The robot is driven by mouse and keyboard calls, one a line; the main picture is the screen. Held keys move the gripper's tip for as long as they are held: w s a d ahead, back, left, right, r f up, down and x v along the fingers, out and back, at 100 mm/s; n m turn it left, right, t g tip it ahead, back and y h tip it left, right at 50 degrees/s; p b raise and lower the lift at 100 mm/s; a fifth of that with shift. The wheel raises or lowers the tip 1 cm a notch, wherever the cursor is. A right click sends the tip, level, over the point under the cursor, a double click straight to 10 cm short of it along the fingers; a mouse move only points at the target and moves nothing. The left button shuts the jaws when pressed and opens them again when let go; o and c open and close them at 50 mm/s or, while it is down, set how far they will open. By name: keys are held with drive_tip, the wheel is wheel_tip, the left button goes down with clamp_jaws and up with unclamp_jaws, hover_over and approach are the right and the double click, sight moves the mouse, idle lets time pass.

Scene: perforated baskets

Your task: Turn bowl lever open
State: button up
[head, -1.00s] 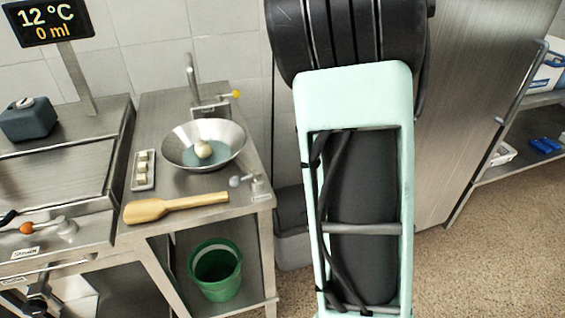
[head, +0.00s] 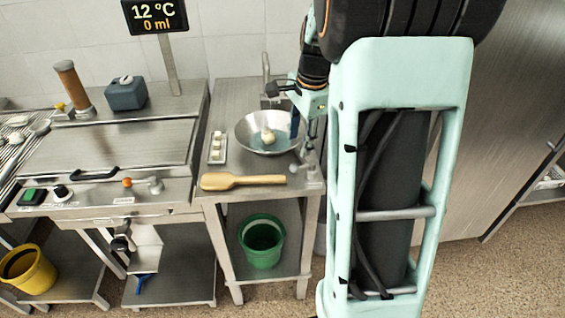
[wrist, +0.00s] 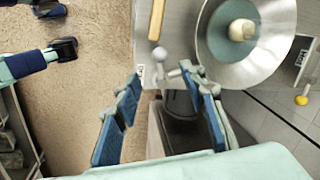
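The steel bowl (head: 250,132) sits on the counter, with a pale ball (head: 268,135) in blue-grey liquid; it also shows in the wrist view (wrist: 275,60). The bowl lever, a small metal handle with a grey ball knob (head: 295,170), is at the counter's front right corner. In the wrist view the lever (wrist: 158,54) lies just beyond and between my fingertips, its arm reaching toward the right finger. My gripper (wrist: 165,85) is open with blue pads and nothing held. In the head view its blue finger (head: 294,124) is at the bowl's right rim. Contact with the lever cannot be told.
A wooden paddle (head: 240,181) lies in front of the bowl. A small tray (head: 217,148) stands left of it. A tap (head: 266,75) is behind. A green bucket (head: 263,240) is on the lower shelf. A display (head: 155,14) reads 12 °C, 0 ml. An orange-knobbed lever (head: 128,182) is farther left.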

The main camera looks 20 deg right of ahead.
sight(295, 165)
drive_tip(key=f, duration=0.3)
drive_tip(key=w+f, duration=0.1)
drive_tip(key=f, duration=0.3)
drive_tip(key=w+f, duration=0.1)
drive_tip(key=f, duration=0.2)
drive_tip(key=shift+f+b, duration=0.25)
drive_tip(key=shift+b, duration=0.1)
clamp_jaws()
